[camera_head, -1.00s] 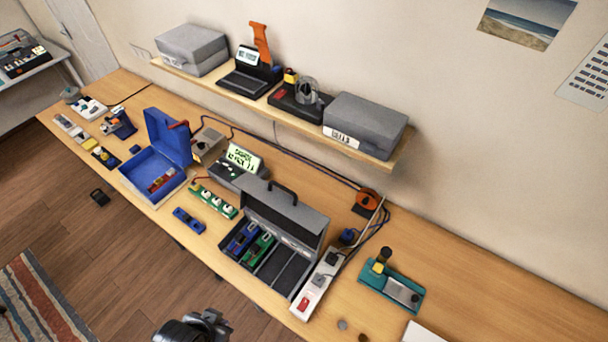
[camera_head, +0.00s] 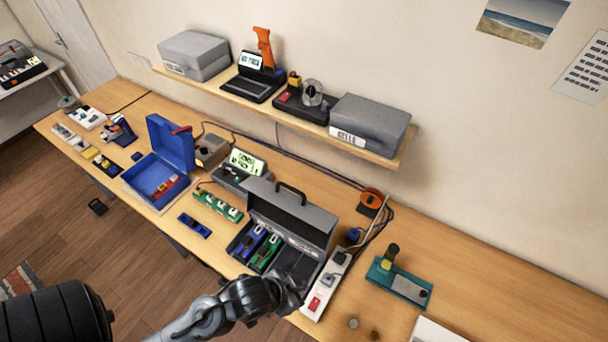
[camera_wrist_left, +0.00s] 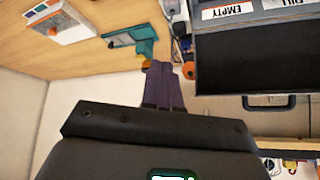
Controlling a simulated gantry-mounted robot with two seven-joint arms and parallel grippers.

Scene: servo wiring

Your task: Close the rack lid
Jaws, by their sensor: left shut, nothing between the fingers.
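The grey rack (camera_head: 236,243) stands on the workbench with its lid (camera_head: 290,212) raised at the back, a dark handle (camera_head: 291,193) on the lid's top edge. A blue and a green module (camera_head: 267,251) lie in its left compartments. My left gripper (camera_head: 290,298) is over the rack's front right corner, hiding part of it; its fingertips are hard to make out there. In the left wrist view the gripper's fingers (camera_wrist_left: 165,72) are together and empty, and the labelled lid (camera_wrist_left: 245,50) is to their right, apart from them. My right gripper is not in view.
A white power strip (camera_head: 327,283) with cables stands right of the rack, and a teal fixture (camera_head: 400,282) beyond it. A display unit (camera_head: 240,168) and an open blue box (camera_head: 150,188) are to the left. A shelf (camera_head: 365,151) holding several items hangs above.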

